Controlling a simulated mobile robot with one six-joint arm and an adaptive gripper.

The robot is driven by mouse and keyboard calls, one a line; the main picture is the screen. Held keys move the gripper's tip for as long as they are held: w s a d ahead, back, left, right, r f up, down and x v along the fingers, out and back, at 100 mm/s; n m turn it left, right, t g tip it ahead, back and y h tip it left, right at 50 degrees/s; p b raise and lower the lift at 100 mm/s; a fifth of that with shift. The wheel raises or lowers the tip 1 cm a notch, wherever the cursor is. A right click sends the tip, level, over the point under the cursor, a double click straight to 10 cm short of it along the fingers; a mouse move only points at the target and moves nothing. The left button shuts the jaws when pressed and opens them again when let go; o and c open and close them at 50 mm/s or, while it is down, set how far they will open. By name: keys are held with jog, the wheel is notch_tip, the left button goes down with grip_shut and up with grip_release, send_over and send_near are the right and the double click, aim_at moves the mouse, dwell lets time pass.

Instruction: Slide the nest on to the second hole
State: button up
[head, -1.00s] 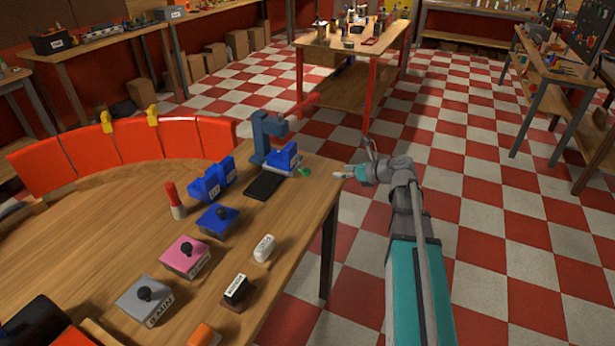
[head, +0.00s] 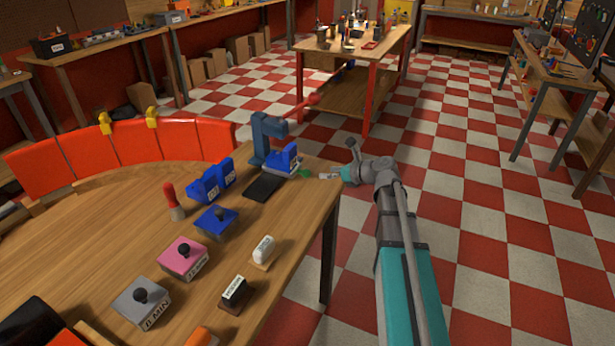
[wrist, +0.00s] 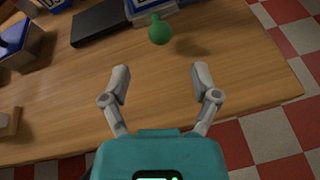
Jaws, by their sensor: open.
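A blue block on a light grey base, which looks like the nest (head: 284,160), sits at the foot of a blue-grey press (head: 264,140) near the table's far right corner. A green knob (head: 305,173) sticks out at its right side. In the wrist view the green knob (wrist: 159,30) is ahead of my fingertips, with part of the grey base (wrist: 150,12) behind it. The holes cannot be made out. My gripper (head: 326,176) is open and empty at the table's right edge, just right of the knob. In the wrist view my gripper's fingers (wrist: 159,73) are spread, apart from the knob.
A dark flat plate (head: 264,188) lies in front of the press. Blue blocks (head: 211,181), a red-handled tool (head: 174,203) and several knobbed blocks, one pink (head: 183,257), stand further left. The floor to the right is clear.

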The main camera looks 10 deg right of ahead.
aim_at(308, 170)
jog(key=b+x, duration=0.2)
jog(key=x, duration=0.6)
jog(key=shift+w+a+f+b, duration=0.15)
jog(key=shift+w+b, duration=0.05)
jog(key=shift+b, duration=0.15)
grip_shut()
jog(key=shift+w, duration=0.1)
